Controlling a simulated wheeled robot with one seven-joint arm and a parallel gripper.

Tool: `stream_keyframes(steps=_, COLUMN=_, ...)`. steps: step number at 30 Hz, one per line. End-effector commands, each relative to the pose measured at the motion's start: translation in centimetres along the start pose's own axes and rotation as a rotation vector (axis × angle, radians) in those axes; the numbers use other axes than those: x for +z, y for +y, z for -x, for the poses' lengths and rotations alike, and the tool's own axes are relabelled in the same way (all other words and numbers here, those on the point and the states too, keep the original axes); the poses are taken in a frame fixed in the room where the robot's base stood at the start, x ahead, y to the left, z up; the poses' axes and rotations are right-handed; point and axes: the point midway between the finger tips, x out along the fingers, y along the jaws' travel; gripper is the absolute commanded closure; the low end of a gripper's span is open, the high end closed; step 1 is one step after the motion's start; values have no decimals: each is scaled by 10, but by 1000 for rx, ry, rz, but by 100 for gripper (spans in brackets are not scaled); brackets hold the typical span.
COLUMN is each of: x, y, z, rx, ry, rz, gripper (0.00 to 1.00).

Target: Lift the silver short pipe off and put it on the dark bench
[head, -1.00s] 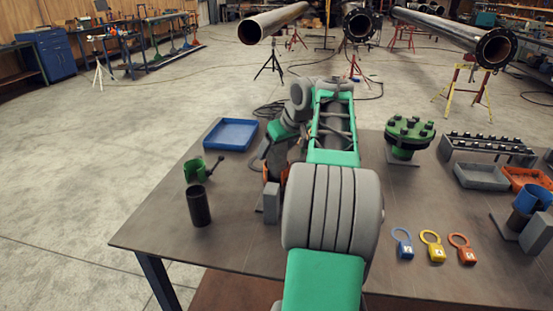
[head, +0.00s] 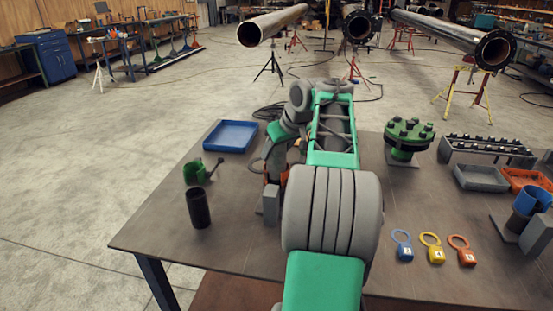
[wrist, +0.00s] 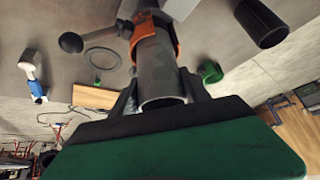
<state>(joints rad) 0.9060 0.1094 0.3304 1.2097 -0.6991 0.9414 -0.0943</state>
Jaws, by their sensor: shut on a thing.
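The silver short pipe (wrist: 155,68) shows in the wrist view, its open end toward the camera. An orange collar (wrist: 141,24) surrounds its far part. My gripper (wrist: 160,92) is shut on the pipe, one dark finger on each side. I cannot tell whether the pipe is still seated in the collar or in something beyond it. In the head view my own arm hides the pipe and most of the gripper; a bit of orange (head: 271,169) shows beside the arm. The dark bench (head: 165,225) spreads under the arm.
Left of my arm stand a black cup (head: 199,208), a green clamp-like part (head: 196,172) and a blue tray (head: 230,135). Right are a green flange (head: 406,138), a grey tray (head: 481,178) and padlock tags (head: 437,256). The bench's left front area is bare.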

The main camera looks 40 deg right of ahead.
Motion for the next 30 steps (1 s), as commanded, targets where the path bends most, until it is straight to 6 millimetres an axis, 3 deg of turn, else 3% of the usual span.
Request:
stream_keyframes(steps=4, x=0, y=0, z=0, rx=-1, ry=-1, rz=0, gripper=100)
stream_keyframes(steps=14, x=-2, y=0, z=2, rx=1, ry=1, rz=1, gripper=100)
stream_keyframes(steps=19, x=-10, y=0, z=15, rx=1, ry=2, rz=2, gripper=100)
stream_keyframes(steps=23, x=-19, y=-1, z=38, rx=4, ry=4, rz=2, gripper=100)
stream_keyframes(steps=30, x=-15, y=-24, z=108, rx=5, ry=4, rz=2, gripper=100)
